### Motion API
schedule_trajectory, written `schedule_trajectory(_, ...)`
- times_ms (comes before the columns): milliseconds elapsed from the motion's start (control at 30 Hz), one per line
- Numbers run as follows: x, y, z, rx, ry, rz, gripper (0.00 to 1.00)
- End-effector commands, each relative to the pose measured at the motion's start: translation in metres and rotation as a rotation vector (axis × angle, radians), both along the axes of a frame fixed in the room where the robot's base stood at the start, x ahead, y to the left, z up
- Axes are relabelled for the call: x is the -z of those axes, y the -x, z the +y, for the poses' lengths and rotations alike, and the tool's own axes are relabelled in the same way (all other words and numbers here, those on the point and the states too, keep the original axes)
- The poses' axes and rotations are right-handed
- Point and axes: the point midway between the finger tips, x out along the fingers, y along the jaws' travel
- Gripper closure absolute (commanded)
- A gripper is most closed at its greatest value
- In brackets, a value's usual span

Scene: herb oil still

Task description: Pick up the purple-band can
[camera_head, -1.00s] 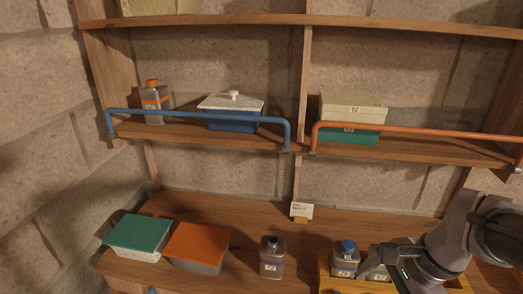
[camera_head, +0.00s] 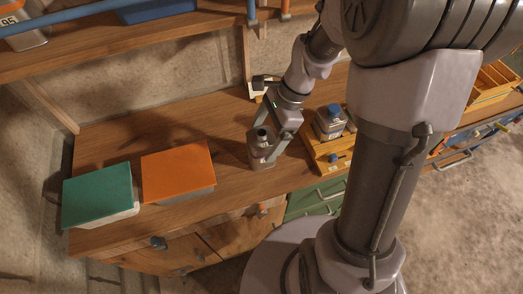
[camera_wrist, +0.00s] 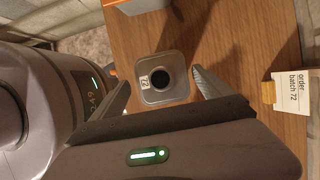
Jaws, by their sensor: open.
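The purple-band can (camera_head: 260,152) is a grey squarish can with a dark round top opening. It stands upright on the wooden counter, and a little purple shows on its side. My gripper (camera_head: 268,146) is open at the can, pointing down, with its fingers hiding part of it. In the wrist view the can (camera_wrist: 163,92) shows from above between the open fingertips (camera_wrist: 160,78), with a small numbered label on its top. A gap shows beside each finger there; I cannot tell whether either finger touches it.
A blue-capped can (camera_head: 329,122) stands in a wooden tray (camera_head: 312,150) just right of my gripper. An orange-lidded box (camera_head: 178,172) and a green-lidded box (camera_head: 98,195) sit left. A card reading "order batch 72" (camera_wrist: 287,92) stands close by. The shelf is above.

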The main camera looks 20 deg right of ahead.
Motion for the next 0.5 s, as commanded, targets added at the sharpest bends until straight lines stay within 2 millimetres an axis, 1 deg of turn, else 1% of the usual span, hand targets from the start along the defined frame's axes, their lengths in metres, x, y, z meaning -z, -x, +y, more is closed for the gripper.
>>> schedule_trajectory(233,0.045,-0.002,0.017,-0.002,-0.001,0.001,0.11)
schedule_trajectory(300,0.048,-0.002,0.019,-0.001,0.0,0.001,0.11)
schedule_trajectory(467,0.045,-0.002,0.019,-0.001,0.0,0.0,0.11)
schedule_trajectory(500,0.045,-0.002,0.019,-0.001,0.0,0.0,0.19)
